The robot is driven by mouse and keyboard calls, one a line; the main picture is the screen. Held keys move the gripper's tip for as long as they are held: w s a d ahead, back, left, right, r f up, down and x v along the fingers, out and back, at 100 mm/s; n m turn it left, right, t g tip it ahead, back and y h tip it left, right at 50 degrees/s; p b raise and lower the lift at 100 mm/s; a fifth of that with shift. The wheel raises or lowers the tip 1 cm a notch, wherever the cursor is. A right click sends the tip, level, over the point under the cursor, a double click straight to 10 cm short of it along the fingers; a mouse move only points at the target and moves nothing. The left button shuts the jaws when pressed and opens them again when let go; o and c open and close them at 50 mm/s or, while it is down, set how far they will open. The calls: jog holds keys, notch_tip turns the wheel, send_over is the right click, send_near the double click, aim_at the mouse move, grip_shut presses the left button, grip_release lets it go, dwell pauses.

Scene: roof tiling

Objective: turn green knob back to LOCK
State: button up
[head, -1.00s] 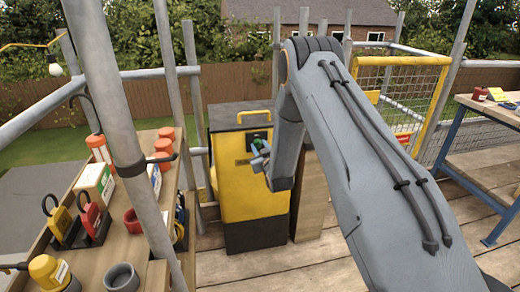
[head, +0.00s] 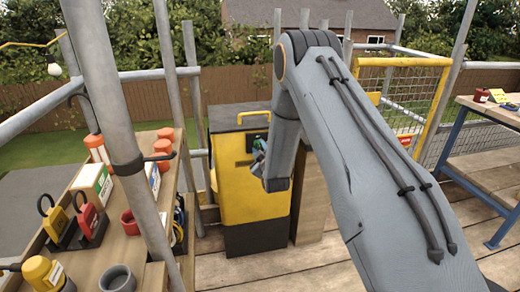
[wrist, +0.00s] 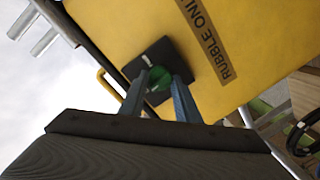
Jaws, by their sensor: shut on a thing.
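The green knob (wrist: 157,79) sits on a dark square plate (wrist: 143,62) on the yellow bin's face. In the wrist view the plate looks tilted. My gripper (wrist: 161,84) has one finger on each side of the knob and is shut on it. No LOCK marking can be read.
The yellow bin (head: 237,185) has a black lid, a yellow handle and a "RUBBLE ONLY" label (wrist: 206,36). A wooden shelf with padlocks and orange-capped pots stands left, behind a scaffold pole (head: 110,100). A workbench (head: 490,112) is at right.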

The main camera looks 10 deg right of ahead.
jog(key=shift+r, duration=0.1)
jog(key=o, duration=1)
jog(key=shift+d, duration=0.1)
jog(key=shift+s+r+b, duration=0.2)
jog(key=shift+s, duration=1.75)
jog(key=shift+s+r+b, duration=0.15)
jog(key=shift+s+b, duration=0.05)
jog(key=shift+s, duration=1.75)
jog(key=s+r+m+g, duration=0.2)
jog(key=s+g, duration=0.3)
jog(key=s, duration=0.8)
jog(key=s+r+m+g+p, duration=0.1)
jog(key=s+r+m+g, duration=0.2)
jog(key=s, duration=1.1)
jog(key=s+r+m+g, duration=0.3)
jog(key=s+g, duration=0.5)
jog(key=s, duration=0.6)
jog(key=shift+r+m+g, duration=0.2)
jog(key=shift+m+g, duration=0.2)
jog(key=shift+m, duration=0.2)
